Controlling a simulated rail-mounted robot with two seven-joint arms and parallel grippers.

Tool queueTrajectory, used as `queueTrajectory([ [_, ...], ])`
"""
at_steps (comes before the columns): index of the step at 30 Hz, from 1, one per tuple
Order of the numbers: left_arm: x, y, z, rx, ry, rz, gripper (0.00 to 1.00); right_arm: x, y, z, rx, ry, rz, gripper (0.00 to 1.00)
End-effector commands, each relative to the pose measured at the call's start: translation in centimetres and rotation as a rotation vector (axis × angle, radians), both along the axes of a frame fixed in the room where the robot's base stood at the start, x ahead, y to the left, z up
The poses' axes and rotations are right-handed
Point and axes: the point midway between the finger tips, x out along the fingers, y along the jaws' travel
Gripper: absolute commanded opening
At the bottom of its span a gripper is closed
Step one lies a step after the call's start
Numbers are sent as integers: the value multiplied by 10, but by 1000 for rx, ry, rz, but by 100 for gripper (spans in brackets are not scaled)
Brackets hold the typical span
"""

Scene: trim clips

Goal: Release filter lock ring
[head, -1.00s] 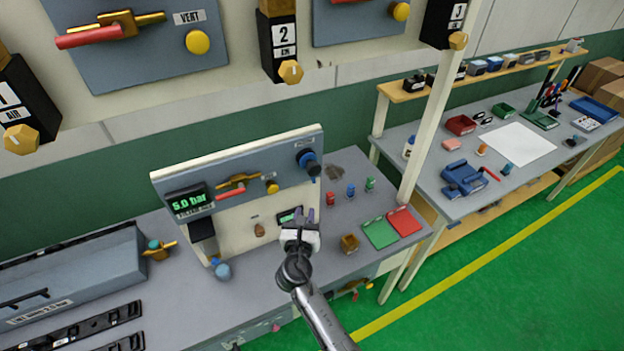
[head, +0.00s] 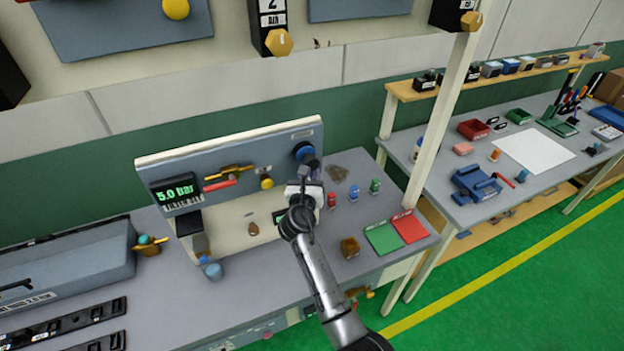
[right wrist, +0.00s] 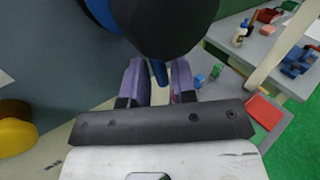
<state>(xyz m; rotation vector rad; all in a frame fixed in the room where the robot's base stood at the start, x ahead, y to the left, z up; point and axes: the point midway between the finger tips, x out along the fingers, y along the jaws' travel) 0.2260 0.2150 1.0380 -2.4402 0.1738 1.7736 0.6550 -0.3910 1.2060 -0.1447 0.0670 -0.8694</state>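The filter unit on the upright panel shows a blue lock ring (head: 304,150) and a dark bowl below it at the panel's right end. In the right wrist view the dark bowl (right wrist: 168,22) fills the top middle, with part of the blue ring (right wrist: 103,14) behind it. A small blue tab (right wrist: 158,72) hangs between my fingers. My right gripper (head: 308,174) is just below and in front of the bowl. Its purple fingers (right wrist: 160,82) are apart, with gaps on both sides of the tab. My left gripper is not in view.
The panel carries a 5.0 bar display (head: 176,192), a red-handled valve (head: 226,180) and a yellow knob (head: 266,183). Small red, blue and green parts stand right of my gripper on the bench. Green (head: 382,238) and red (head: 409,228) mats lie farther right.

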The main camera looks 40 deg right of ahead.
Motion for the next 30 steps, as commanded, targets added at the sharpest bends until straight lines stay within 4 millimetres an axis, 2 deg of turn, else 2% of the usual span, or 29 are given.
queueTrajectory([
  [13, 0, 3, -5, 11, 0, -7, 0, 5, -5, 1, 0, -1, -2, 25],
  [14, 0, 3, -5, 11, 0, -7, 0, 5, -5, 1, 0, -1, -2, 24],
  [21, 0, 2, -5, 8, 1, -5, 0, 4, -5, 0, 0, 0, -2, 1],
  [30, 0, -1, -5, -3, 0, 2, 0, 4, -5, 0, 0, 0, -2, 0],
])
